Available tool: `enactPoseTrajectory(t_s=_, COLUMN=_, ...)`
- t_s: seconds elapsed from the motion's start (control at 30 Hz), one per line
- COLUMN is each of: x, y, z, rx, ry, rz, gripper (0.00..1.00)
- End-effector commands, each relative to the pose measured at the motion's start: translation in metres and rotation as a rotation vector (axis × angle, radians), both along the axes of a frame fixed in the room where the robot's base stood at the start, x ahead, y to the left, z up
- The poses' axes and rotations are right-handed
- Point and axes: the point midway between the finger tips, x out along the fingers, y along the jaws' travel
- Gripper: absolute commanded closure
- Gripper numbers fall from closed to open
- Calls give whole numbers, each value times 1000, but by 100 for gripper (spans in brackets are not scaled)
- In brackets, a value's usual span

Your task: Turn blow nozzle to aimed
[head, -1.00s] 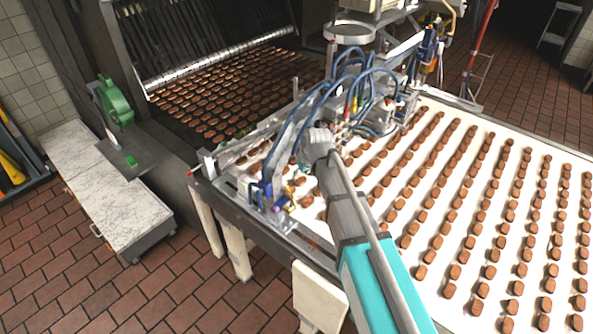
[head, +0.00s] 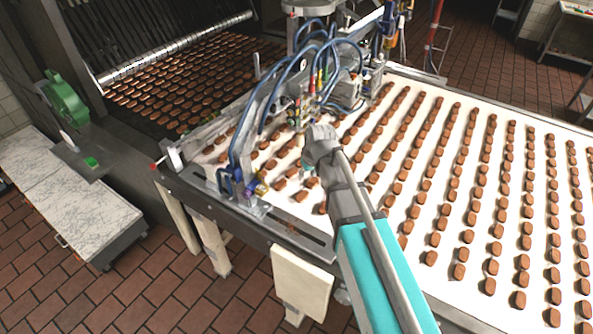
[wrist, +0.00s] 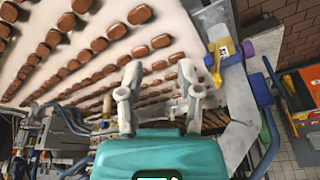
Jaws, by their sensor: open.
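My gripper (wrist: 160,80) shows in the wrist view with its two grey fingers apart and nothing between them. In the head view my gripper (head: 308,166) is mostly hidden behind my wrist, over the belt and right of the near end of the depositing rig. A small fitting with a yellow lever (wrist: 214,66) and a purple end sits on that near end, right of my fingers and apart from them in the wrist view. It also shows as the yellow and purple fitting (head: 256,187) in the head view. I cannot tell for certain whether this is the blow nozzle, or its angle.
Rows of brown sweets lie on the white belt (head: 395,190). The rig's blue hoses (head: 272,95) arch close beside my gripper. A green machine (head: 65,100) and marble-topped cabinet (head: 75,200) stand left. Brick floor is open at the front left.

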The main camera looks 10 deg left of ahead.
Motion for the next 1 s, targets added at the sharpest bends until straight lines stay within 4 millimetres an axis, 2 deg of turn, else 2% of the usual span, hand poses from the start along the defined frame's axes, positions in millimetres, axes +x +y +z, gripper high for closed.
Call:
enactPoseTrajectory(t_s=0.03, x=-2, y=-7, z=-7, rx=-3, ry=5, rz=-13, gripper=54)
enactPoseTrajectory(t_s=0.7, x=-25, y=-85, z=-53, rx=-37, ry=72, rz=-174, gripper=54)
enactPoseTrajectory(t_s=1.0, x=-35, y=-113, z=-70, rx=-50, ry=97, rz=-236, gripper=54)
